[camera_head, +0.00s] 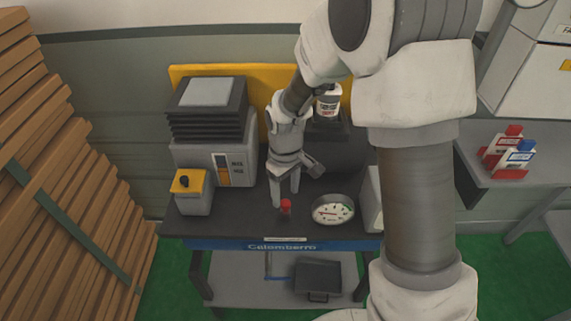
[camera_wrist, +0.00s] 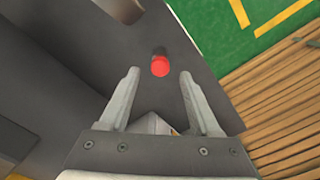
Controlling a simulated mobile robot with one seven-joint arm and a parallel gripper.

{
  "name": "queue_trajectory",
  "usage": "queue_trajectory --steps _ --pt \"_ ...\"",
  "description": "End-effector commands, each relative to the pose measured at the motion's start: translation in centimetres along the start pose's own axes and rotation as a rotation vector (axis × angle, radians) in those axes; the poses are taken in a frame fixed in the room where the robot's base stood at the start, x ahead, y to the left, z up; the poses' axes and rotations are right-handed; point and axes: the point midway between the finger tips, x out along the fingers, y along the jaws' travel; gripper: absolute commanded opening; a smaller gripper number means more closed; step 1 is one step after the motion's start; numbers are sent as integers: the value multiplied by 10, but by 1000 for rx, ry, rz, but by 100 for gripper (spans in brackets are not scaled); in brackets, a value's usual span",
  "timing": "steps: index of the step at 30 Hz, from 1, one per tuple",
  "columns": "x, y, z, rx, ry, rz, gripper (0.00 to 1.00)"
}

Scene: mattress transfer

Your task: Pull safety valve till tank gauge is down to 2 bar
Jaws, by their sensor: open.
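The safety valve shows as a small red knob (camera_head: 286,207) near the front of the dark bench top (camera_head: 240,222). It also shows in the wrist view (camera_wrist: 160,66), just beyond the fingertips and roughly between them. The tank gauge (camera_head: 333,210) is a round white dial to the right of the valve; its red needle points left, and its numbers are too small to read. My gripper (camera_head: 285,193) is open and empty above and just behind the red knob. Its two fingers (camera_wrist: 159,72) are apart in the wrist view, and I see no contact with the knob.
A grey machine (camera_head: 205,150) and a yellow-topped box (camera_head: 189,192) stand left on the bench. A white bottle (camera_head: 328,104) stands behind. Stacked wooden slats (camera_head: 50,200) rise at the left. A shelf (camera_head: 495,177) with red and blue items is at the right.

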Motion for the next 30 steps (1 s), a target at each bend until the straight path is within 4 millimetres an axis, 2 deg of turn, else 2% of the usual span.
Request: queue_trajectory --steps 12,18,24,30 --pt "-102 1 -1 1 6 3 64" --pt "-140 0 -1 -1 5 3 64" --pt "-158 0 0 -1 2 2 64" --pt "-160 0 0 -1 2 1 64"
